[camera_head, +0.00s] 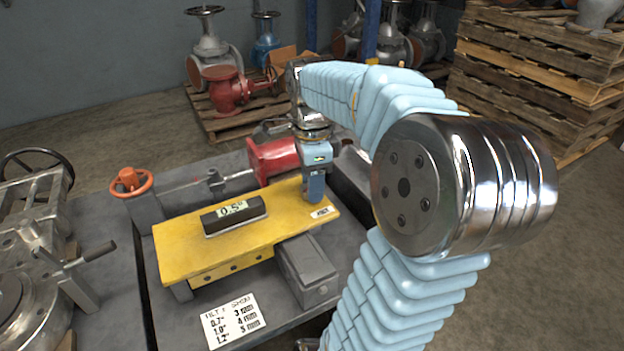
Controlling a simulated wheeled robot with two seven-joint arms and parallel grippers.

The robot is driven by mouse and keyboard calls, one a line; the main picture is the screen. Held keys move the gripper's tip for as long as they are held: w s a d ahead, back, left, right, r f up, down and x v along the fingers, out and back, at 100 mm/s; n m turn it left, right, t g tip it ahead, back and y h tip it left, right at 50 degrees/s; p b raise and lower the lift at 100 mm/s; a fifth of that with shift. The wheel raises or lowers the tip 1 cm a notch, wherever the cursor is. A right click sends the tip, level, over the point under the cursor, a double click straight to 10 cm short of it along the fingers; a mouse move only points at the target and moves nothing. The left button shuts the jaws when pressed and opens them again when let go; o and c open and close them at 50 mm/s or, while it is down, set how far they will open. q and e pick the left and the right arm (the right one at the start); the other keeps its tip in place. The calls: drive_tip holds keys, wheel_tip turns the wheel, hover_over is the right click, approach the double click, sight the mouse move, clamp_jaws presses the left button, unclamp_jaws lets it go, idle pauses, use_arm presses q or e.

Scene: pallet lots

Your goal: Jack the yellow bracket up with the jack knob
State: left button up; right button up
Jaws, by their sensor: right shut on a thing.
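The yellow bracket (185,245) lies as a flat plate on the grey bench, with a dark level (234,215) on top whose display reads about 0.5°. My right gripper (314,198) points down at the bracket's right end, beside a small white label (323,212) that seems to read "JACK". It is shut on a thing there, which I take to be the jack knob. The knob itself is hidden by the fingers. My left gripper is not in view.
An orange handwheel (131,181) stands behind the bracket's left end, and a red cylinder (272,158) behind its right. A grey block (307,270) and a tilt card (233,320) are in front. A valve body (30,250) stands left. Pallets (540,70) are stacked at the back right.

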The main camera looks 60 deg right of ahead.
drive_tip(key=shift+a+f+m, duration=0.1)
drive_tip(key=shift+m, duration=1)
drive_tip(key=o, duration=1.1)
drive_tip(key=shift+c, duration=0.2)
wheel_tip(320, 180, up, 14)
drive_tip(key=p, duration=0.1)
drive_tip(key=shift+p, duration=0.35)
